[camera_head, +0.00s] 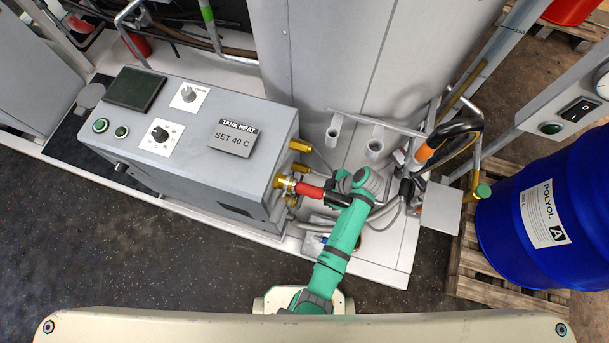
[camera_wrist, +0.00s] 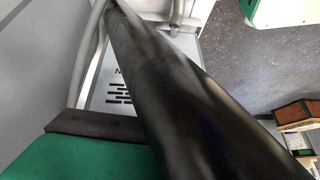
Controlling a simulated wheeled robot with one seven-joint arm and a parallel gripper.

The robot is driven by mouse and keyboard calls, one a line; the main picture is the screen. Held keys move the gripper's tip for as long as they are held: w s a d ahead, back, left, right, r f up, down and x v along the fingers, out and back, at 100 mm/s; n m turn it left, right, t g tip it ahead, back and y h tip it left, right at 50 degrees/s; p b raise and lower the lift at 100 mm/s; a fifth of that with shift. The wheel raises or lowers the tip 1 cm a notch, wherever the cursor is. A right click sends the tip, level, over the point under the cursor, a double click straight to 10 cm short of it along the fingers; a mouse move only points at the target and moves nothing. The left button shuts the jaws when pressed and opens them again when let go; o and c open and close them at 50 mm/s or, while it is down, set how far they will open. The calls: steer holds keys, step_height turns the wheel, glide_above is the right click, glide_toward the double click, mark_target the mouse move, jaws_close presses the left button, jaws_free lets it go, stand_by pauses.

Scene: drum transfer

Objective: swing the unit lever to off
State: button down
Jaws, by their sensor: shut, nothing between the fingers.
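The grey heating unit (camera_head: 190,140) stands at left in the head view, with a TANK HEAT plate, dials and green buttons. A red handle-like part (camera_head: 310,190) sticks out beside its brass fittings (camera_head: 282,182) on the right side; I cannot tell for sure that it is the unit lever, nor its setting. My gripper (camera_head: 338,199) is shut and empty, at the right end of the red part. I cannot tell whether they touch. In the wrist view, a blurred dark cylinder (camera_wrist: 165,85) crosses close to the camera and hides much.
Grey hoses (camera_head: 385,212) and a holder with a black-and-orange hose handle (camera_head: 450,135) lie close to my arm on the right. A blue POLYOL drum (camera_head: 575,200) stands on a wooden pallet (camera_head: 480,270). The dark floor (camera_head: 100,260) at front left is clear.

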mark_target(299, 202)
steer(key=x, duration=0.9)
steer(key=shift+a+f, duration=0.3)
steer(key=shift+s+f, duration=0.2)
steer(key=shift+f, duration=0.25)
steer(key=shift+s+f, duration=0.25)
steer(key=shift+f, duration=0.25)
steer(key=shift+s, duration=0.1)
steer(key=w+v, duration=0.1)
steer(key=v, duration=0.9)
steer(key=shift+s+r, duration=0.4)
steer(key=shift+r, duration=0.15)
